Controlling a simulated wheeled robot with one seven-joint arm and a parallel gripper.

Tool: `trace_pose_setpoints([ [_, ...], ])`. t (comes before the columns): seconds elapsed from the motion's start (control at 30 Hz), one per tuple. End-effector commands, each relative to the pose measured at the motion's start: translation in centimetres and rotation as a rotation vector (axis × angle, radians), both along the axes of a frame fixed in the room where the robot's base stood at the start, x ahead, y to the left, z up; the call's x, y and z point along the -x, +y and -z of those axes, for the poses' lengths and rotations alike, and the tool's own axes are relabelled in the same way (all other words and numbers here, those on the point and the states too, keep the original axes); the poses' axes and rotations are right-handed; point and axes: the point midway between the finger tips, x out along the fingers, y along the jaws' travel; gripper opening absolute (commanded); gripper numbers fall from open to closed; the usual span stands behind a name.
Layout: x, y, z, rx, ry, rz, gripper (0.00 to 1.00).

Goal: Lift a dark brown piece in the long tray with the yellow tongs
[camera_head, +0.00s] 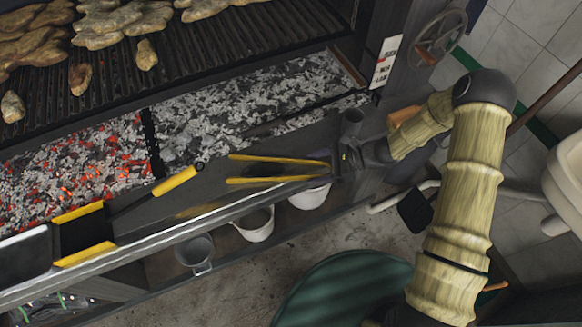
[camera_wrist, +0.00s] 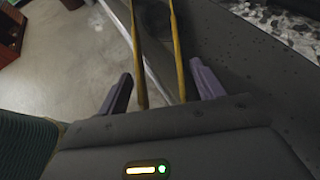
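The yellow tongs (camera_head: 275,181) extend left from my gripper (camera_head: 338,163) over the dark front ledge, their two legs spread apart. The long bed of grey ash and red embers (camera_head: 150,138), possibly the long tray, lies behind the ledge, beyond the tong tips. I cannot single out a dark brown piece in it.
Food pieces (camera_head: 110,22) lie on the grill grate (camera_head: 225,45). A yellow-handled tool (camera_head: 176,181) and a black plate with yellow edges (camera_head: 82,232) are on the ledge to the left. Metal and white cups (camera_head: 254,225) hang below the ledge. A green round top (camera_head: 345,290) stands in front.

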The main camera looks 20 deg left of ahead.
Motion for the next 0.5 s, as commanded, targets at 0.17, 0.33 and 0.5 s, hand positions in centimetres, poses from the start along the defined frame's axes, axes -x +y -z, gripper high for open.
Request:
trace_pose_setpoints([
  [0.17,-0.02,-0.02,0.00,0.000,0.000,0.000,0.50],
  [0.33,-0.03,-0.03,-0.01,0.000,0.000,0.000,0.47],
  [0.5,-0.04,-0.02,-0.68,-0.001,-0.001,0.000,0.47],
])
